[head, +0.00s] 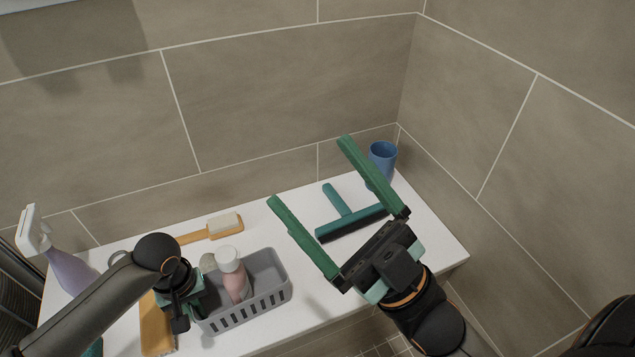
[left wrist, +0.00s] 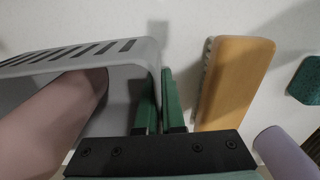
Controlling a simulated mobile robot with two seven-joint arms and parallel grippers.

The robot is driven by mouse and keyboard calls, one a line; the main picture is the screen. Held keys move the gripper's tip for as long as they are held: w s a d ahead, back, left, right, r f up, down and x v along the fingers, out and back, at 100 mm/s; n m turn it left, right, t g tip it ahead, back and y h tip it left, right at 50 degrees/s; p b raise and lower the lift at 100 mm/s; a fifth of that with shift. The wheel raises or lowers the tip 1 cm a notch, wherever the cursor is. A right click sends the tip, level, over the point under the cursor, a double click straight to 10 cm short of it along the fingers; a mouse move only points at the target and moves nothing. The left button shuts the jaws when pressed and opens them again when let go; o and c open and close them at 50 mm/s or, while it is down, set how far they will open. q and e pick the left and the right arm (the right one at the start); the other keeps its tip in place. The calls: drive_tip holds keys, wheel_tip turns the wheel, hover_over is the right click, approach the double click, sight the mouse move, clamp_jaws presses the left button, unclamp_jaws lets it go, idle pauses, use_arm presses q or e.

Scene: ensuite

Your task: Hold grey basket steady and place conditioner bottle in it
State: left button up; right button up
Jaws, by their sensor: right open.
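The grey basket (head: 272,297) stands on the white bench, and its slotted wall also shows in the left wrist view (left wrist: 148,58). A pink bottle with a white cap (head: 236,278), which looks like the conditioner bottle, stands inside it, slightly tilted. Its pink body fills the lower left of the left wrist view (left wrist: 45,125). My left gripper (left wrist: 159,98) is shut on the basket's end wall, one finger on each side. My right gripper (head: 307,205) is open and empty, above the bench to the right of the basket.
A teal squeegee (head: 352,222) and a blue cup (head: 382,158) are at the bench's right end. A wooden brush (head: 212,231) lies behind the basket. Another orange-brown brush (head: 154,325) and a purple spray bottle (head: 70,270) are on the left. Tiled walls close off the back and right.

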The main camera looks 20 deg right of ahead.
use_arm(q)
drive_tip(key=o, duration=0.5)
drive_tip(key=shift+r, duration=0.1)
wheel_tip(320, 180, up, 12)
drive_tip(key=shift+f, duration=0.1)
drive_tip(key=shift+s, duration=0.1)
